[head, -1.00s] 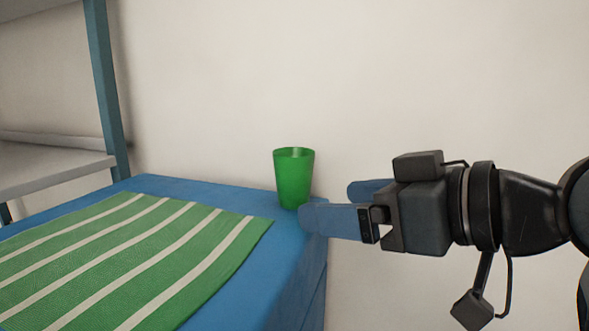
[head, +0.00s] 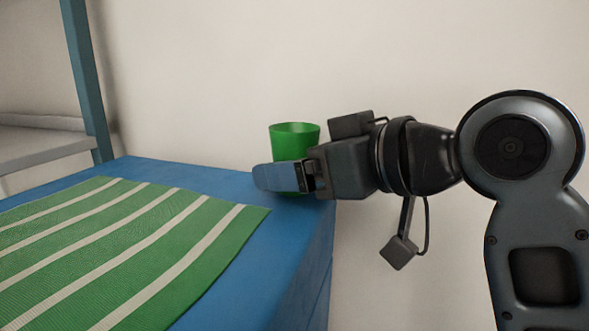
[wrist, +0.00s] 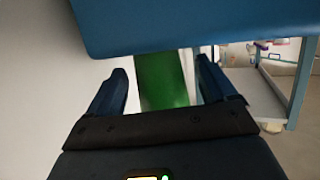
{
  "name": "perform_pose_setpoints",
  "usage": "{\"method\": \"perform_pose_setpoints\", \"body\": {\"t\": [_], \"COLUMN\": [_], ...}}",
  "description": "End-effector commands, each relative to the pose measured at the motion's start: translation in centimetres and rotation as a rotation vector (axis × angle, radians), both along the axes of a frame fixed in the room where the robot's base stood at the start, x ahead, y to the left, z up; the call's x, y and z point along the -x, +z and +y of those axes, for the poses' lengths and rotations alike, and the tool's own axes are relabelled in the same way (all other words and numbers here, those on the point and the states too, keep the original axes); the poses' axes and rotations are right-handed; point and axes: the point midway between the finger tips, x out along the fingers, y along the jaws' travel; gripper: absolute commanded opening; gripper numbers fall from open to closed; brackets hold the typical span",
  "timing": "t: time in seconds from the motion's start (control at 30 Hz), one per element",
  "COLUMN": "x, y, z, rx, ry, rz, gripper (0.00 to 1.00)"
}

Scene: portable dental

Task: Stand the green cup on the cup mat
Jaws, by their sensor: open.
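The green cup (head: 294,139) stands upright near the back right corner of the blue table top (head: 290,222). My gripper (head: 270,178) reaches in from the right at the cup, and its near finger hides the cup's lower part. In the wrist view the cup (wrist: 162,80) lies between the two open fingers of my gripper (wrist: 160,88), with a gap on each side. A green mat with white stripes (head: 135,250) lies flat on the table, left of the cup and in front of it.
A grey shelf with a blue post (head: 88,80) stands at the back left. A pale wall (head: 220,80) is close behind the table. The table's right edge drops off just below my gripper. The wrist view also shows a shelf (wrist: 255,95) at right.

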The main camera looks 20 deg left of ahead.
Motion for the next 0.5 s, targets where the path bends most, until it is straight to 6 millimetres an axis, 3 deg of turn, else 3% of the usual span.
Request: {"method": "perform_pose_setpoints", "body": {"t": [0.1,0.3,0.5], "x": [-0.31,-0.36,-0.36], "y": [-0.37,-0.28,-0.29], "z": [0.98,0.99,0.98], "rx": [-0.001,-0.001,-0.001], "ry": [0.001,-0.001,-0.001], "rz": [0.000,0.000,0.000], "gripper": [0.84,0.84,0.65]}}
